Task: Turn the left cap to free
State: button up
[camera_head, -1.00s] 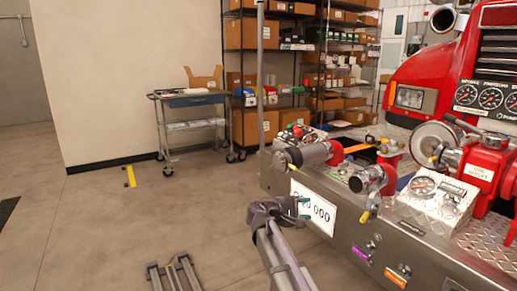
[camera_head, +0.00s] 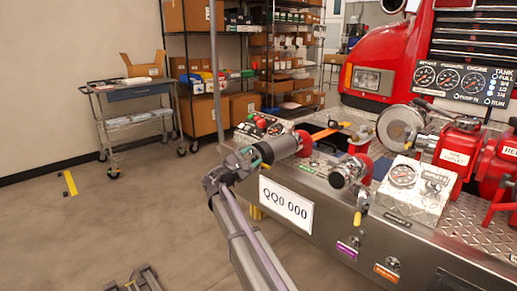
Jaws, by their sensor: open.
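The left cap (camera_head: 279,148) is a dark grey cylinder lying on its side on the left part of the truck's front bumper, with a red fitting (camera_head: 305,143) behind it. The wrist hides part of the cap's near end.
A second metal cap (camera_head: 343,176) with a yellow-tipped lever sits to the right on the bumper (camera_head: 330,226). A gauge box (camera_head: 412,190) and red pump valves stand further right. A wheeled cart (camera_head: 133,110) and shelves are behind.

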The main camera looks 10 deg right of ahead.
jog(key=x, duration=0.4)
jog(key=shift+p, duration=0.3)
grip_shut()
